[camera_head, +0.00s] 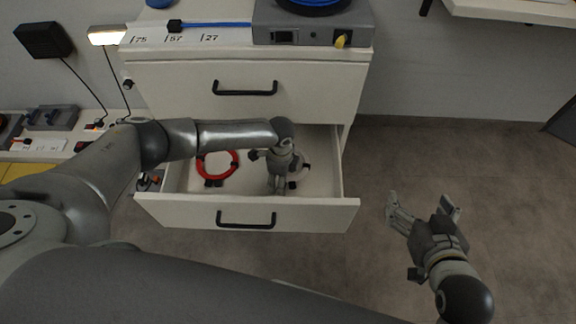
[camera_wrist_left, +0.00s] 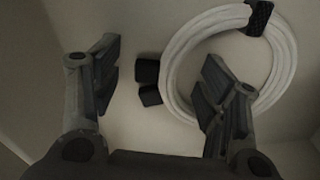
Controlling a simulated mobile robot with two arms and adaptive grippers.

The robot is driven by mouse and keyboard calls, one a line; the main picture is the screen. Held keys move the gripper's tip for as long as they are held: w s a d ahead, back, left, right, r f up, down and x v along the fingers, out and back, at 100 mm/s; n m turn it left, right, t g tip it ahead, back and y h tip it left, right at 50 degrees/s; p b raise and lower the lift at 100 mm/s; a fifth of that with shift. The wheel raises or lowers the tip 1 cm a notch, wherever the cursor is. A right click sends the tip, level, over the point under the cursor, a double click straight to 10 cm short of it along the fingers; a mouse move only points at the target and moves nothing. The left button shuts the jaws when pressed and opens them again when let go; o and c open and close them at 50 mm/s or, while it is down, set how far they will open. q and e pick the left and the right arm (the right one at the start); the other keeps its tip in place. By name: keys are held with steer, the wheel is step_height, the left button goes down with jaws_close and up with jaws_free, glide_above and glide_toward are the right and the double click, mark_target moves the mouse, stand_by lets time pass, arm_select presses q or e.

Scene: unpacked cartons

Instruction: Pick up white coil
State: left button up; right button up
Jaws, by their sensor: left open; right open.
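The white coil (camera_wrist_left: 177,62) lies in the open drawer, a ring of white cable with a black clip at its top right and black plugs at its left. In the head view the white coil (camera_head: 305,170) is mostly hidden behind my left gripper (camera_head: 279,182), which reaches down into the drawer. In the left wrist view my left gripper (camera_wrist_left: 158,88) is open. Its right finger overlaps the coil's ring opening, and its left finger is left of the plugs. Contact cannot be told. My right gripper (camera_head: 422,206) is open and empty, right of the drawer.
A red coil (camera_head: 200,165) lies in the drawer's left half. The drawer front (camera_head: 255,216) and side walls surround my left gripper. A grey device (camera_head: 312,24) and blue cable (camera_head: 215,24) are on the cabinet top. The floor (camera_head: 480,165) at the right is clear.

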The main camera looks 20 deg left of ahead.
arm_select(q)
steer(key=shift+f, duration=0.15)
arm_select(e)
steer(key=shift+w+a+r, duration=0.1)
steer(key=shift+w+r, duration=0.1)
steer(key=shift+r, duration=0.1)
arm_select(q)
steer(key=c, duration=1.2)
